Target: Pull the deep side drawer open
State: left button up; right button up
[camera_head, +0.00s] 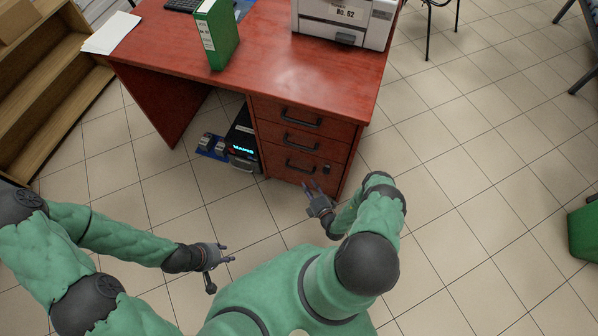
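The red-brown wooden desk (268,70) has a pedestal of drawers on its right side, all shut. The deep side drawer (283,168) is the lowest one, with a dark bar handle (300,166) and a small dark lock or tag hanging at its right. My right gripper (313,187) is just in front of the lower drawer, a little below its handle, fingers spread and empty; I cannot tell if it touches the front. My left gripper (225,262) is open and empty over the floor, left of and well short of the desk.
A black computer tower (243,140) and a blue item (212,146) stand under the desk, left of the drawers. A green binder (217,35) and a white printer (343,22) are on top. A wooden shelf (45,85) stands left.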

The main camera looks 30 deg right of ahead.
aim_at(299, 170)
jog(key=shift+w+d+f+b, duration=0.1)
jog(key=shift+w+f+b, duration=0.3)
jog(key=shift+w, duration=1.25)
jog(key=shift+w+d+f+b, duration=0.1)
jog(key=shift+w+b, duration=0.45)
jog(key=shift+w, duration=1.1)
jog(key=shift+w+d+f+b, duration=0.15)
jog(key=shift+w+b, duration=0.35)
jog(key=shift+w, duration=1.15)
jog(key=shift+a, duration=0.1)
grip_shut()
